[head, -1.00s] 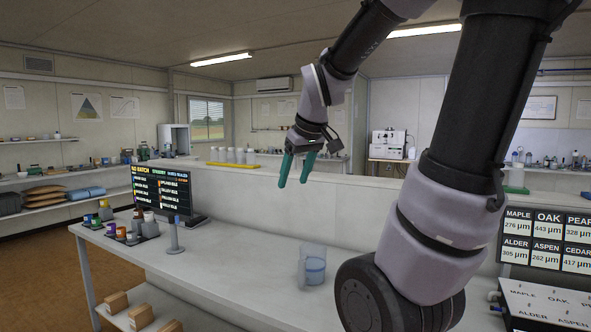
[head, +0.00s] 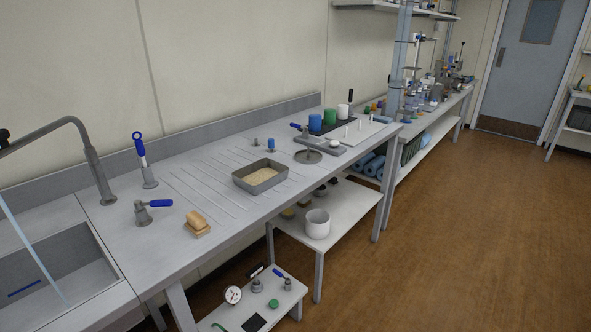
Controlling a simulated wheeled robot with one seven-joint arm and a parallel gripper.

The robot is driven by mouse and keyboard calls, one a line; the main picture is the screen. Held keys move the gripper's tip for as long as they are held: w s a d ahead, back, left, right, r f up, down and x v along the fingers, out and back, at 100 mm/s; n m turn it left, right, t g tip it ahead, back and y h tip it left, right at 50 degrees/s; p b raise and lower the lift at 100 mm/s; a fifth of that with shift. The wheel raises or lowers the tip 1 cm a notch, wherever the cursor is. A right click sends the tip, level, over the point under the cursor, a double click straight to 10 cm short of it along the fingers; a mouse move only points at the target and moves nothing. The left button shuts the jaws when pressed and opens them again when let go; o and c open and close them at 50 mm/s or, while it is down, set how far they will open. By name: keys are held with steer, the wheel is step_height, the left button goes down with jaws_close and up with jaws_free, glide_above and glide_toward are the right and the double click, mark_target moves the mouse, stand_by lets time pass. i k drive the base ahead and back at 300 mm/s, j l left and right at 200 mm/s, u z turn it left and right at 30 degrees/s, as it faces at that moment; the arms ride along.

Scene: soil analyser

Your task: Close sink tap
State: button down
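A metal sink (head: 75,285) is at the lower left. A pale blue water stream (head: 35,245) runs down into the basin. Right of the sink, a grey valve body (head: 143,216) has a blue lever (head: 161,203) lying flat, pointing right. Behind it stands another fitting (head: 149,178) with an upright blue-ended handle (head: 139,144). Which of these two works the spout, I cannot tell. My gripper is not in view.
On the counter are a sponge (head: 196,221), a sand tray (head: 260,176) and a round stand (head: 308,156). Below, a low shelf (head: 262,300) holds a gauge (head: 233,295) and small valves. The brown floor (head: 460,240) on the right is clear.

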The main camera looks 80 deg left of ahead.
mark_target(138, 204)
steer(key=u, duration=1.9)
steer(key=j+u, duration=0.15)
steer(key=u, duration=0.25)
steer(key=i+j+u, duration=0.1)
steer(key=u, duration=0.25)
steer(key=i+j+u, duration=0.1)
steer(key=u, duration=0.3)
steer(key=i+u, duration=0.15)
steer(key=u, duration=0.2)
steer(key=i+j, duration=0.15)
steer(key=i, duration=0.2)
steer(key=i+j, duration=0.1)
steer(key=i, duration=0.25)
